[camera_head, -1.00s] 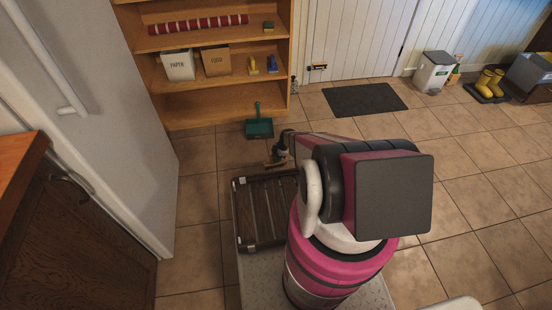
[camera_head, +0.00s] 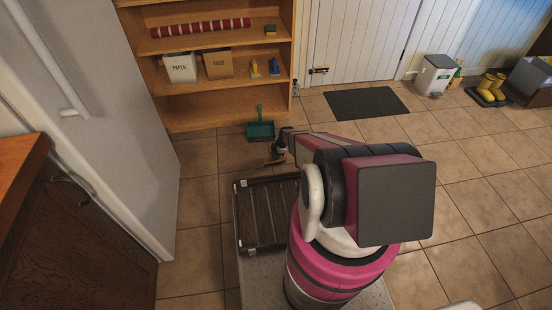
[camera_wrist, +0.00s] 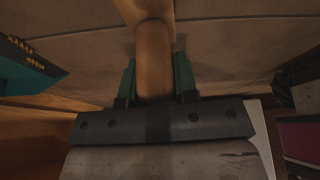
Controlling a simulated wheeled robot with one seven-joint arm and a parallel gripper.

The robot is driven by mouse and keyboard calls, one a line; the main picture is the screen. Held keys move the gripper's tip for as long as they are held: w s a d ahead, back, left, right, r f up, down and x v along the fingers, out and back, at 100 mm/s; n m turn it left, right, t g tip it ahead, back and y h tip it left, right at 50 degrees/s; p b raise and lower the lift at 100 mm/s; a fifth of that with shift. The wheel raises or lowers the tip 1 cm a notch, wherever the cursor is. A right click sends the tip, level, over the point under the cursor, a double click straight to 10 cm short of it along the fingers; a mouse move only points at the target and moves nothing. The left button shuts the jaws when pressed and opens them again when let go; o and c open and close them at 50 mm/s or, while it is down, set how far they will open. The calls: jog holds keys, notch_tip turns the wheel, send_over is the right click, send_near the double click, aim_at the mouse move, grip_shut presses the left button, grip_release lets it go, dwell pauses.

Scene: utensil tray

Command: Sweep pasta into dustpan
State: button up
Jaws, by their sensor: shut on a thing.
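The teal dustpan (camera_head: 260,131) lies on the tiles in front of the wooden shelf, its handle pointing toward the shelf. Part of it shows at the left edge of the wrist view (camera_wrist: 22,75), with small yellowish bits along its dark edge. I cannot tell whether these bits are pasta. My gripper (camera_wrist: 155,80) is shut on a wooden brush handle (camera_wrist: 152,45), which runs between its green fingers. In the head view my gripper and the brush (camera_head: 275,163) are low, just in front and to the right of the dustpan. The bristles and any floor contact are unclear.
The open shelf (camera_head: 220,105) stands behind the dustpan, holding boxes and bottles. A white fridge-like door (camera_head: 110,120) and a wooden cabinet (camera_head: 75,235) are at left. A dark mat (camera_head: 366,102) and bin (camera_head: 434,75) are back right. Tiles there are mostly clear.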

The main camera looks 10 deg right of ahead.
jog(key=shift+w+a, duration=0.35)
jog(key=shift+w, duration=2.2)
jog(key=shift+w+a, duration=0.3)
jog(key=shift+w, duration=2.3)
jog(key=shift+w+a, duration=0.35)
jog(key=shift+w, duration=2.35)
jog(key=shift+w, duration=0.15)
jog(key=shift+w+a+r, duration=0.15)
jog(key=shift+w+r, duration=0.05)
jog(key=shift+w, duration=0.75)
jog(key=shift+w+a+r, duration=0.15)
jog(key=shift+w+r, duration=0.05)
jog(key=shift+w, duration=0.7)
jog(key=shift+w+a+r, duration=0.1)
jog(key=shift+w+a, duration=0.05)
jog(key=shift+w, duration=1)
jog(key=shift+w+a, duration=0.1)
jog(key=shift+w, duration=1.05)
jog(key=shift+c, duration=0.2)
